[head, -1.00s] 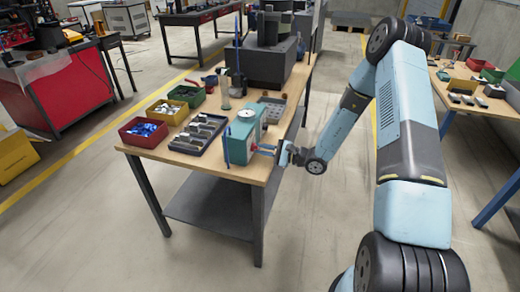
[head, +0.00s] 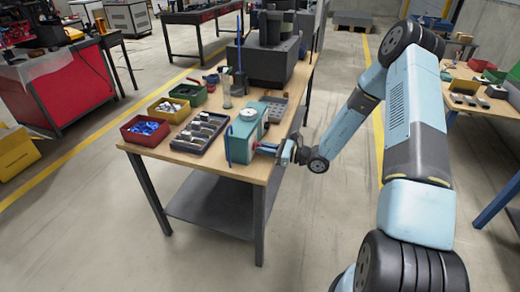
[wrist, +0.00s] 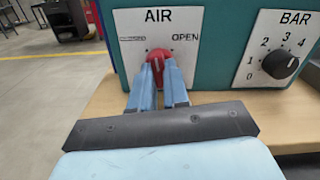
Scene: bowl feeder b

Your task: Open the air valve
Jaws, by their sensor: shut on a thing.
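The air valve is a red knob (wrist: 157,62) on a white plate (wrist: 187,26) marked AIR. The word OPEN is at the plate's upper right, and a smaller label at the left is too blurred to read. The plate is on the front of a teal box (head: 245,130), which stands at the near right corner of the workbench in the head view. My gripper (wrist: 160,72) is shut on the red knob, one blue finger on each side. The fingers hide the knob's lower part. The knob looks about upright, between the two labels. In the head view my gripper (head: 264,149) reaches the box from the right.
A BAR dial (wrist: 281,60) with a black knob is right of the valve. The workbench (head: 200,165) also holds a dark tray (head: 179,145), a red bin of blue parts (head: 133,139), and other bins. A blue post (head: 228,146) stands by the box's left corner.

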